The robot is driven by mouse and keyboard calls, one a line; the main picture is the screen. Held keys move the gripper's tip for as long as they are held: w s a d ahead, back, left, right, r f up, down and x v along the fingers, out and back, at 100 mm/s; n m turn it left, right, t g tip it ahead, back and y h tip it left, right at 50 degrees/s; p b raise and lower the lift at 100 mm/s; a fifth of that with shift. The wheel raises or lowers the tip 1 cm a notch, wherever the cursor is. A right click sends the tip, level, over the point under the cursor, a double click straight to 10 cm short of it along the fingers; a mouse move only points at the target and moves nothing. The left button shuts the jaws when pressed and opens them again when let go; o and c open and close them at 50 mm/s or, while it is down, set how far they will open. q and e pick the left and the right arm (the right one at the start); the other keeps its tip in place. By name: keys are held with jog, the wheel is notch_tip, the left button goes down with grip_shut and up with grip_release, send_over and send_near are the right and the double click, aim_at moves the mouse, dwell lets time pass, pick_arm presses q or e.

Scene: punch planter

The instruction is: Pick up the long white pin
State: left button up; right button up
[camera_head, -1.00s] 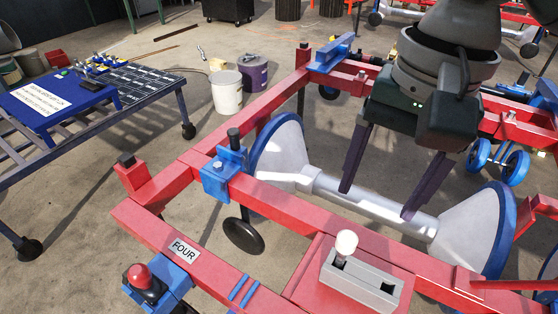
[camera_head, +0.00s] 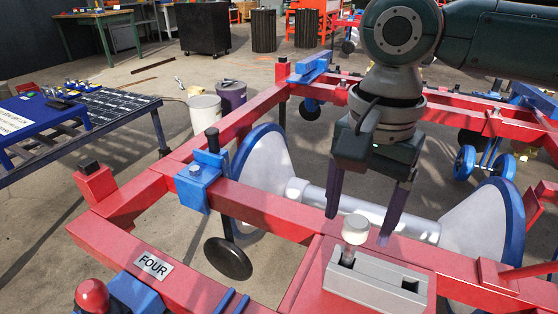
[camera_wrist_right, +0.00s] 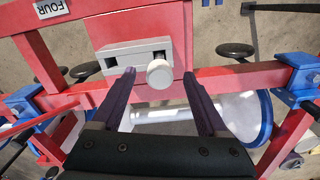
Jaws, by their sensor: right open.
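The long white pin (camera_head: 355,231) stands upright in the left hole of a grey two-hole block (camera_head: 377,279) on the red frame. Only its white head and a short length of shank show; the rest is hidden in the block. My right gripper (camera_head: 358,226) is open and empty, its dark fingers pointing down just behind the pin's head. In the right wrist view the pin's round head (camera_wrist_right: 160,73) lies between and just beyond the two fingertips (camera_wrist_right: 157,78), apart from both. The block (camera_wrist_right: 130,55) shows there too. My left gripper is out of view.
A blue clamp (camera_head: 200,186) and a red button (camera_head: 92,297) are at the left. A label reads FOUR (camera_head: 153,264).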

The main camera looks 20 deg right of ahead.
jog(key=shift+f, duration=0.85)
jog(key=shift+c, duration=0.3)
grip_shut()
